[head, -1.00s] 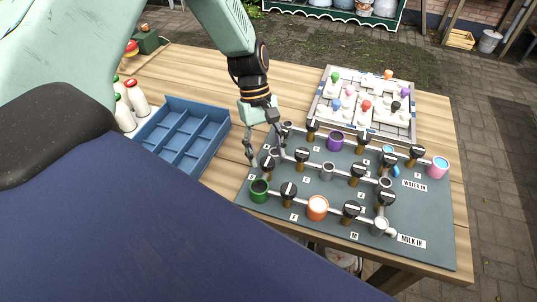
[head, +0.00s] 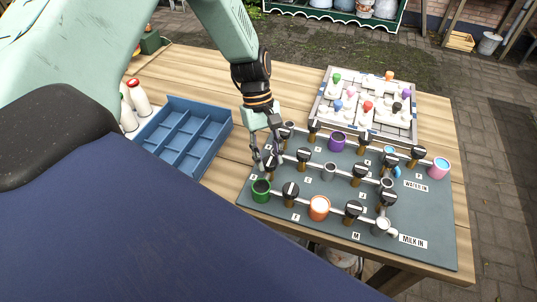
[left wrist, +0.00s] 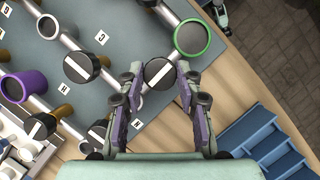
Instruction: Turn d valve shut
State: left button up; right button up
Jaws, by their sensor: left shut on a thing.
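My left gripper (head: 268,158) is lowered over a black valve knob at the left end of the dark pipe board (head: 330,242). In the left wrist view this knob (left wrist: 158,73) sits between the two fingers, one on each side, and the gripper is shut on it. The knob's white bar lies diagonally in that view. I cannot read this valve's letter; the fingers partly hide the board around it. A green-rimmed cup (head: 260,190) stands just in front of it in the head view.
Several more black knobs, such as one near the green cup (head: 290,190), stand close by on white pipes, with a purple cup (head: 337,141) and an orange cup (head: 319,207). A blue divided tray (head: 208,163) lies left of the board. A puzzle board (head: 322,117) lies behind.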

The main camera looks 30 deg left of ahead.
pick_arm(q)
jog(key=shift+s, duration=0.1)
jog(key=shift+c, duration=0.8)
jog(key=m+g, duration=0.1)
jog(key=m, duration=0.2)
jog(key=shift+y+p, duration=0.35)
jog(key=shift+y, duration=0.05)
jog(key=m+y, duration=0.1)
jog(key=m, duration=0.2)
jog(key=m+g+y+p, duration=0.1)
jog(key=m, duration=0.1)
jog(key=shift+d+m, duration=0.2)
jog(key=shift+m, duration=0.2)
jog(key=m, duration=0.2)
jog(key=m+y+p, duration=0.1)
jog(key=m, duration=0.1)
jog(key=shift+d+y, duration=0.15)
jog(key=shift+y, duration=0.15)
jog(key=shift+d+f+m+y+p, duration=0.1)
jog(key=shift+m+y+p, duration=0.65)
jog(key=shift+m, duration=1.75)
